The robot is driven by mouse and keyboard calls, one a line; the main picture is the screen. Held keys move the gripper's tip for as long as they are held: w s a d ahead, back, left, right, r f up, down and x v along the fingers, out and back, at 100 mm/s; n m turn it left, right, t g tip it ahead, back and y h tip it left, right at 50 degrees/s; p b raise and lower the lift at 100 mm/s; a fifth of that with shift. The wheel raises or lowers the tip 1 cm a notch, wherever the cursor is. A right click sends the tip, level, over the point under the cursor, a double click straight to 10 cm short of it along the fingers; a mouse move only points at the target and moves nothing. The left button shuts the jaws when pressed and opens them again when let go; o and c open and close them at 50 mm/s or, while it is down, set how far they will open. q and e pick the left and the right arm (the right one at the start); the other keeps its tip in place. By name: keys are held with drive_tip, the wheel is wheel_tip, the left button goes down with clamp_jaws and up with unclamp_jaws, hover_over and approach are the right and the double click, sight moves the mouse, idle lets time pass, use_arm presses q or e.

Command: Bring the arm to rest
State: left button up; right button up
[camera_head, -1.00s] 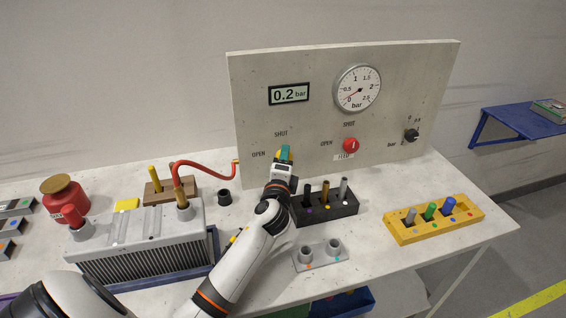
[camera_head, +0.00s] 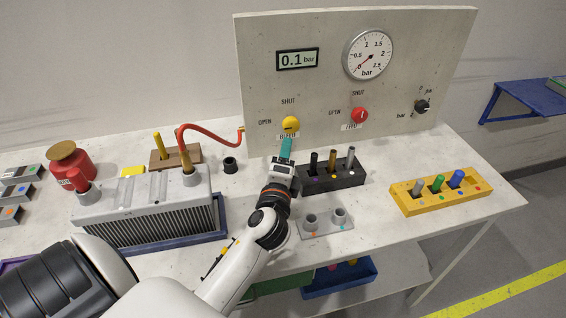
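My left arm comes in from the lower left. Its gripper (camera_head: 286,148), with teal fingers, points at the panel (camera_head: 330,90) just below the yellow bleed knob (camera_head: 291,122). The fingers look apart from the knob, and nothing shows held in them. They are seen from behind, so their opening cannot be made out. The digital display (camera_head: 298,60) reads 0.1 bar. The round gauge (camera_head: 370,54) has its needle low on the scale. A red feed knob (camera_head: 360,115) is to the right. My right gripper is out of view.
A dark block (camera_head: 345,177) with several pegs stands right of the gripper, with a grey two-socket plate (camera_head: 327,229) in front. A finned radiator (camera_head: 150,215) with a red hose (camera_head: 205,139) stands left. A yellow rack (camera_head: 445,197) is at right.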

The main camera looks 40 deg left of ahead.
use_arm(q)
drive_tip(key=shift+s+d, duration=0.2)
drive_tip(key=shift+s, duration=0.25)
